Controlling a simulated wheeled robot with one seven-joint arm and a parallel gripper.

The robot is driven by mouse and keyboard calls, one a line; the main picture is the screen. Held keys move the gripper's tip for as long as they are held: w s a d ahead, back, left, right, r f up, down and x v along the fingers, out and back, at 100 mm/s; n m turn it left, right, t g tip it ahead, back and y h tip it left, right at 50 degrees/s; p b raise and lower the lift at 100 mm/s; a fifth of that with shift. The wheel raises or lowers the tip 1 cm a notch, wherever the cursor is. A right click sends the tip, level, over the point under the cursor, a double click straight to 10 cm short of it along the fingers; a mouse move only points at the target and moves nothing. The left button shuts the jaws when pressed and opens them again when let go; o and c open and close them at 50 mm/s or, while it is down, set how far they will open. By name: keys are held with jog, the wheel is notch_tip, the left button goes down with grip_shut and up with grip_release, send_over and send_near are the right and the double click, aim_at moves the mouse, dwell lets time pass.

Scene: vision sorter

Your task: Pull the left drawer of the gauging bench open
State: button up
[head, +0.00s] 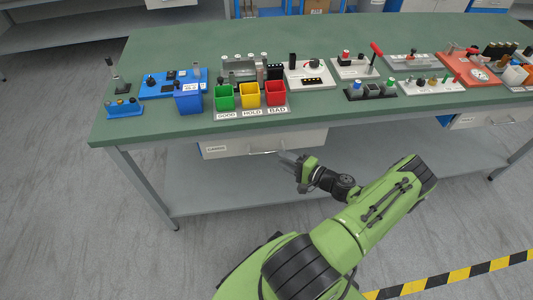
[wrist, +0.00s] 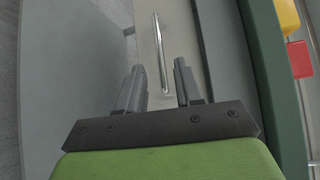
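The gauging bench (head: 130,78) has a green top, and a light grey left drawer (head: 228,150) with a small label hangs under its front edge. The drawer looks shut. Its metal bar handle (head: 264,153) is at the lower front; in the wrist view the handle (wrist: 160,52) runs as a bright bar just ahead of the fingertips. My gripper (head: 287,157) is close in front of the drawer, near the handle's right end.
Green, yellow and red bins (head: 249,95) stand on the bench edge above the drawer, and a blue bin (head: 188,100) stands to their left. A grey lower shelf (head: 200,185) lies below. A right drawer (head: 470,120) is farther along. The floor in front is clear.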

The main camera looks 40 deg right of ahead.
aim_at(268, 152)
jog(key=b+x, duration=0.1)
jog(key=x, duration=0.6)
jog(key=shift+w, duration=0.25)
grip_shut()
